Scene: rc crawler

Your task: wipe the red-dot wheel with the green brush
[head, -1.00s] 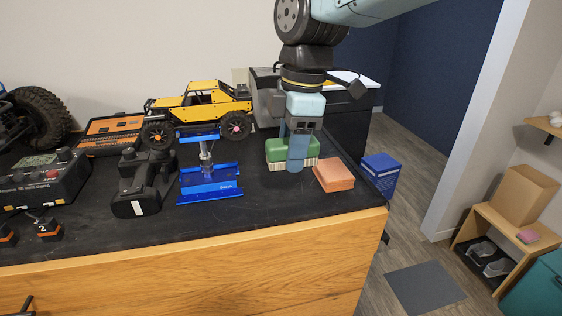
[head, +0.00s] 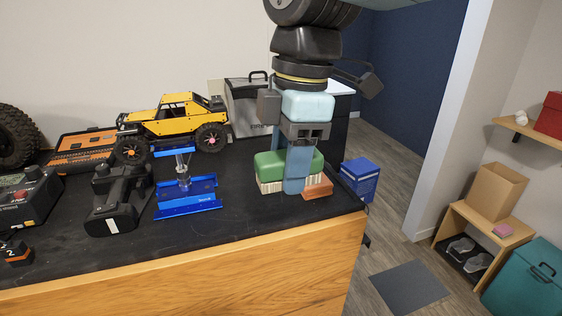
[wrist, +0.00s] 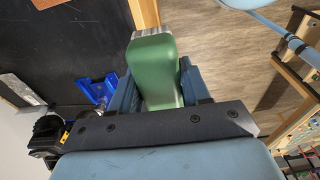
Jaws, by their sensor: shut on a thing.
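The green brush (head: 270,167), a green block with pale bristles below, is held between my gripper's fingers (head: 296,184) at the right of the bench. In the wrist view its green back (wrist: 154,72) shows between both blue fingers. The bristles' height above the bench is hard to judge. The yellow crawler (head: 172,118) sits on a blue stand (head: 188,195), left of my gripper. Its right-hand near wheel (head: 211,138) has a reddish hub; the left-hand near wheel (head: 132,151) has a more orange one. The brush is apart from both wheels.
An orange-brown block (head: 318,189) is partly hidden behind my gripper. A black drill-like tool (head: 118,203) stands left of the stand. A grey case (head: 250,103) is behind my arm. A blue box (head: 360,176) is beyond the bench's right edge. Bench between stand and brush is clear.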

